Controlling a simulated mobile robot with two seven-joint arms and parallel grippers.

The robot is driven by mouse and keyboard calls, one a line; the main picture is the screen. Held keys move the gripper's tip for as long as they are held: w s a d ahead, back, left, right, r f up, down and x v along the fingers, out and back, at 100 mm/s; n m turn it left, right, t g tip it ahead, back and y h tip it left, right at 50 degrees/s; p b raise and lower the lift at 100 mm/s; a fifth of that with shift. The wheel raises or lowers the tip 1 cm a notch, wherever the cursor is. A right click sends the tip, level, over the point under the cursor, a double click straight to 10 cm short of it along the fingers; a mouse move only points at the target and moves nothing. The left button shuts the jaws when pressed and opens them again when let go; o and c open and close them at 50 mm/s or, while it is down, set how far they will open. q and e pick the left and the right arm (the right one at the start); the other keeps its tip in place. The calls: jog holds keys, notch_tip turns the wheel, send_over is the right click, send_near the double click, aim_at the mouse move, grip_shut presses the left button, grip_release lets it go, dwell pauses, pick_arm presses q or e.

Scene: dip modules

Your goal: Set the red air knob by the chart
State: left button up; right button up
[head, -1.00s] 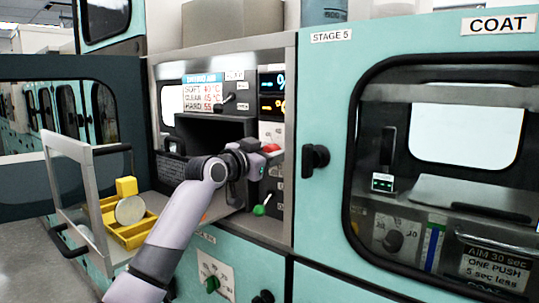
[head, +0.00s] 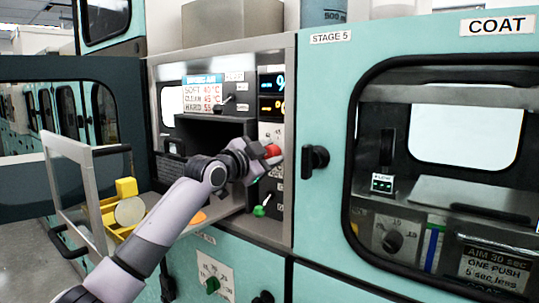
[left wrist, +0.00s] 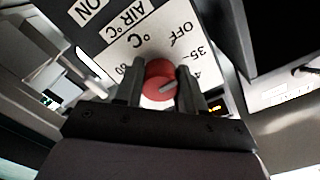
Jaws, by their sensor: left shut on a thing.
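The red air knob (head: 272,151) is on the narrow control panel right of the open dark chamber in the head view. The chart (head: 202,94) shows SOFT, CLEAN and HARD rows, with HARD 55. My right gripper is not in view.
A green knob (head: 259,211) is below the red one. Lit displays (head: 273,92) are above it. A yellow holder (head: 122,222) with a round disc stands behind the open glass door (head: 75,190) at left. The teal COAT cabinet (head: 320,90) is close on the right.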

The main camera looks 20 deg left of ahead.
pick_arm(q)
jog(key=m, duration=0.5)
jog(key=shift+a+f+m, duration=0.2)
jog(key=shift+f+m, duration=0.05)
jog(key=shift+m, duration=0.05)
jog(key=shift+r+m, duration=0.15)
jog(key=shift+m, duration=1.95)
jog(key=shift+r, duration=0.1)
jog(key=shift+a, duration=0.1)
jog(key=o, duration=1.1)
jog(key=shift+w, duration=0.1)
jog(key=shift+c, duration=0.2)
